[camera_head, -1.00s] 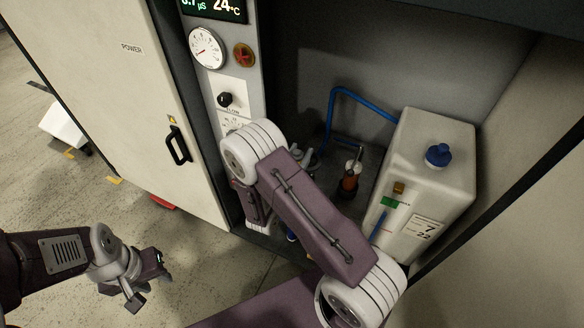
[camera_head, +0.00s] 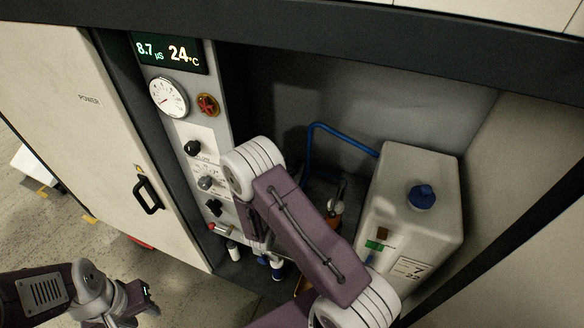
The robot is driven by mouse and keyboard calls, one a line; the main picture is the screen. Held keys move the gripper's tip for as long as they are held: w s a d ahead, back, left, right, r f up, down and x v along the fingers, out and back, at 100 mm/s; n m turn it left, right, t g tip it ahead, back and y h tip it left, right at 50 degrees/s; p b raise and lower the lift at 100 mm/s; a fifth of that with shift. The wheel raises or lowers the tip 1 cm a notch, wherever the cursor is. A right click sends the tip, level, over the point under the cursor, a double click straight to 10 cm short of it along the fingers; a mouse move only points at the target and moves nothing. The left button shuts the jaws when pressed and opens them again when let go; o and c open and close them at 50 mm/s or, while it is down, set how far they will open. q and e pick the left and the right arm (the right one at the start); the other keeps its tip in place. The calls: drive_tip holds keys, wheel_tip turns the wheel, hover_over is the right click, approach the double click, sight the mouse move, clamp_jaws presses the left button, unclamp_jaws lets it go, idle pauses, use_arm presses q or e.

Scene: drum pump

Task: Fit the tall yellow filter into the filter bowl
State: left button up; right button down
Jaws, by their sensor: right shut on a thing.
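The tall yellow filter cannot be made out. A small orange-yellow sliver (camera_head: 303,286) shows beside my right arm, and I cannot tell what it belongs to. I cannot identify the filter bowl; a white cylinder (camera_head: 234,250) and a blue-and-white part (camera_head: 277,268) stand low at the cabinet front. My right arm reaches into the cabinet, bent at a white joint, and its links hide the right gripper and whatever it holds. My left gripper (camera_head: 138,306) is at the lower left, outside the cabinet, with its fingers apart and empty, partly cut by the bottom edge.
A white tank with a blue cap (camera_head: 422,197) stands at the right inside the cabinet. A blue hose (camera_head: 312,145) runs to it. An orange-brown bottle (camera_head: 335,214) is partly behind my arm. A panel with a gauge (camera_head: 168,97) and a cabinet door (camera_head: 110,130) are left.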

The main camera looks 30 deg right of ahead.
wheel_tip(320, 180, down, 10)
drive_tip(key=b, duration=0.7)
idle(0.6)
drive_tip(key=shift+f, duration=0.1)
drive_tip(key=c, duration=0.8)
unclamp_jaws()
drive_tip(key=shift+c, duration=0.2)
drive_tip(key=p+v, duration=0.1)
drive_tip(key=v, duration=0.8)
drive_tip(key=shift+p, duration=0.3)
drive_tip(key=shift+s+a, duration=0.1)
